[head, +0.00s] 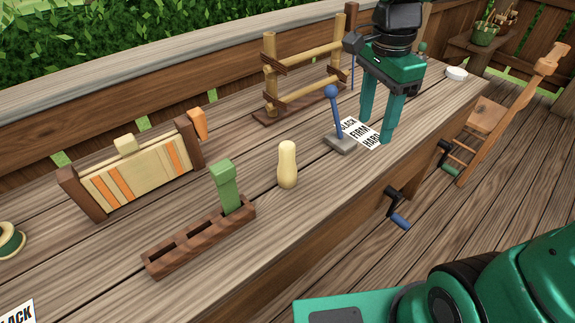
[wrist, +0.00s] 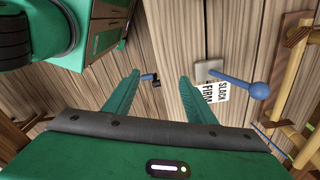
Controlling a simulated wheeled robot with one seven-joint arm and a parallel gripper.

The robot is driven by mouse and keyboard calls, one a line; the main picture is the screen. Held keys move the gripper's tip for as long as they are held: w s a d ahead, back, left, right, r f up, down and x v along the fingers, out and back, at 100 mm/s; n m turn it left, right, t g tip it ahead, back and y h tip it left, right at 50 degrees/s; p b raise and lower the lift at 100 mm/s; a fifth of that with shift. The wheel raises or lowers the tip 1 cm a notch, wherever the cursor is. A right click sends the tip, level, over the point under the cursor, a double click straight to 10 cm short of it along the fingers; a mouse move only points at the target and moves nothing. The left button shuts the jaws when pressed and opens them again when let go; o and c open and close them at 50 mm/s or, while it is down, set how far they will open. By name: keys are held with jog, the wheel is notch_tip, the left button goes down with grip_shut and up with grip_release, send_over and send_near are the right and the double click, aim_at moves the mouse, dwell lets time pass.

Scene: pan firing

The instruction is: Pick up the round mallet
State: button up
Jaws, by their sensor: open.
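My gripper (head: 376,128) is open and empty, pointing down over the bench, to the right of and beyond the cream piece. In the wrist view my gripper (wrist: 160,76) has nothing between its fingers, and the cream piece is out of sight.
A blue ball-topped lever (head: 335,115) on a grey base stands close left of my gripper, beside a lettered card (head: 352,131). A bamboo frame (head: 300,80) is behind. A striped wooden panel (head: 130,170) is at left. A blue-handled crank (head: 398,215) juts from the bench front.

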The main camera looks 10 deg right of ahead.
aim_at(287, 144)
jog(key=a+m, duration=0.1)
jog(key=a, duration=0.5)
jog(key=w+a+r+m, duration=0.1)
jog(key=a+m, duration=0.1)
jog(key=a, duration=0.3)
jog(key=w+a+m, duration=0.1)
jog(key=a, duration=0.5)
jog(key=shift+w+a+r+m+y, duration=0.25)
jog(key=shift+a+r+m+y, duration=0.05)
jog(key=shift+a+m, duration=0.1)
jog(key=shift+a+f, duration=0.15)
jog(key=shift+f, duration=5.25)
grip_shut()
